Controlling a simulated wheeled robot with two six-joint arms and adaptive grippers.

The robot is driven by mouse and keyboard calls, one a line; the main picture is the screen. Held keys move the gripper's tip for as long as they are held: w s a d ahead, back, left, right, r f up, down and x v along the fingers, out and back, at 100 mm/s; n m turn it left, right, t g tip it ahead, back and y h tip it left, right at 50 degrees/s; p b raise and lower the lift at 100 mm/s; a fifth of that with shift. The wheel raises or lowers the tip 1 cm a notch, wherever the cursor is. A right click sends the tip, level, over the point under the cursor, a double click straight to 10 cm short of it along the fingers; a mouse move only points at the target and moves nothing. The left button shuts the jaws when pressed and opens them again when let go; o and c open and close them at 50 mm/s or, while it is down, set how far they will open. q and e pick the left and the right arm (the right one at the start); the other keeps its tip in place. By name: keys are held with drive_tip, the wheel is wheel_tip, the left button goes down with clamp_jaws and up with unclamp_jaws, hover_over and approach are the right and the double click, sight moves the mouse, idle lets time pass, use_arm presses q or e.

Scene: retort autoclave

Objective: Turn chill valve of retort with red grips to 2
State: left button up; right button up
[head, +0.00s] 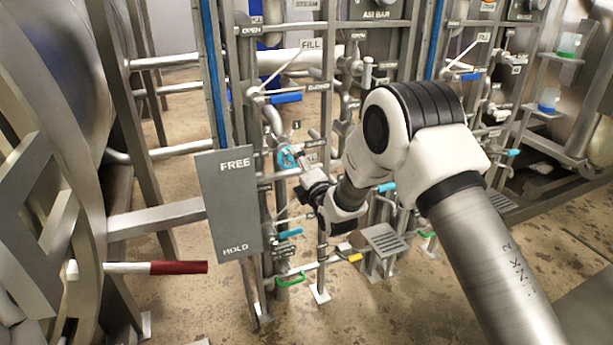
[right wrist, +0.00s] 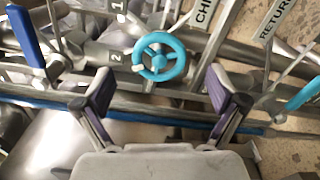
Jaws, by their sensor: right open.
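The chill valve is a cyan handwheel (right wrist: 160,56) with spokes, beside a partly cut-off label reading "CH" (right wrist: 205,12). Number plates 1 (right wrist: 119,7) and 2 (right wrist: 115,57) stand to its left in the right wrist view. A small pale mark shows at the wheel's left rim, near the 2. In the head view the handwheel (head: 286,157) is small, just beyond my right gripper (head: 303,176). In the right wrist view my right gripper (right wrist: 160,92) is open and empty, its fingers either side of the wheel's lower part, apart from it. My left gripper is out of view. A red-gripped lever (head: 180,267) is at lower left.
A grey FREE/HOLD plate (head: 236,205) stands left of the valve. A blue-handled lever (head: 285,98) sits above it, and it shows upper left in the wrist view (right wrist: 27,37). Pipes and posts crowd around. A cyan handle (right wrist: 302,94) lies right, near the RETURN label.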

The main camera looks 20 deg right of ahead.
drive_tip(key=s, duration=0.6)
drive_tip(key=shift+s, duration=0.2)
idle(2.2)
